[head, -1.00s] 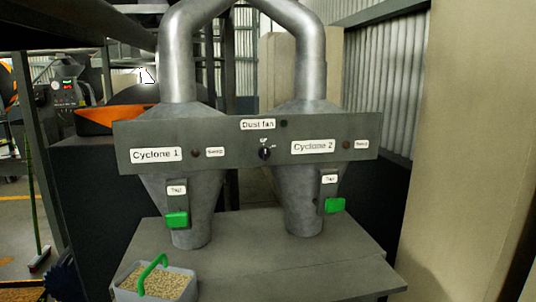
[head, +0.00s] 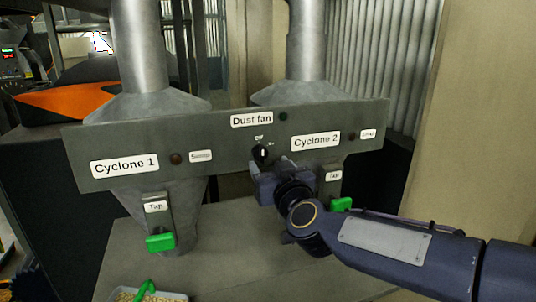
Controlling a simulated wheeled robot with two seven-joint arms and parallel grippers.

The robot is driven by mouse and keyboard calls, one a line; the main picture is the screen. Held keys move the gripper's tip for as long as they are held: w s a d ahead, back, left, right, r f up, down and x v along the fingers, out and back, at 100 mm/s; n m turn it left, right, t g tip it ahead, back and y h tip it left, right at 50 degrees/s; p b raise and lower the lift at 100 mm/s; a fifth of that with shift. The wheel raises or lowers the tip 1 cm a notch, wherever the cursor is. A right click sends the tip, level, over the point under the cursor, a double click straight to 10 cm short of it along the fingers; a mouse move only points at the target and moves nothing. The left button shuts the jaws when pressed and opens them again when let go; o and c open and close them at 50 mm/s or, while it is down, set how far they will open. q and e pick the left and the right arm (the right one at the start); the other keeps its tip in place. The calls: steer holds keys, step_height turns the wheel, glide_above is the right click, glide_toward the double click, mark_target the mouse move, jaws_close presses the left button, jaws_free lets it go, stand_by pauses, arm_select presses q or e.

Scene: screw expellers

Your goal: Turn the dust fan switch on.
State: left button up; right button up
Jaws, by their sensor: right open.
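The dust fan switch (head: 261,154) is a small black rotary knob with a light pointer mark, below the "Dust fan" label (head: 252,120) on the grey panel (head: 225,143). "Off" is printed just above it and a second small mark sits to its right. The pointer looks near upright, toward "Off". A dark green lamp (head: 283,116) is right of the label. My right gripper (head: 263,172) is open right at the knob, just below and in front of it; its fingers are largely hidden behind its own body, so contact cannot be told. My left gripper is not in view.
Cyclone 1 (head: 150,103) and Cyclone 2 (head: 301,92) stand behind the panel. A green tap handle (head: 161,242) shows at left; another (head: 341,204) is partly behind my right arm. A bin of pellets (head: 150,294) sits at the bottom edge on the grey table (head: 225,265).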

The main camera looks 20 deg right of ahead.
mark_target(263, 156)
steer(key=w, duration=0.5)
steer(key=shift+w+a, duration=0.15)
steer(key=shift+w, duration=0.1)
steer(key=c, duration=1)
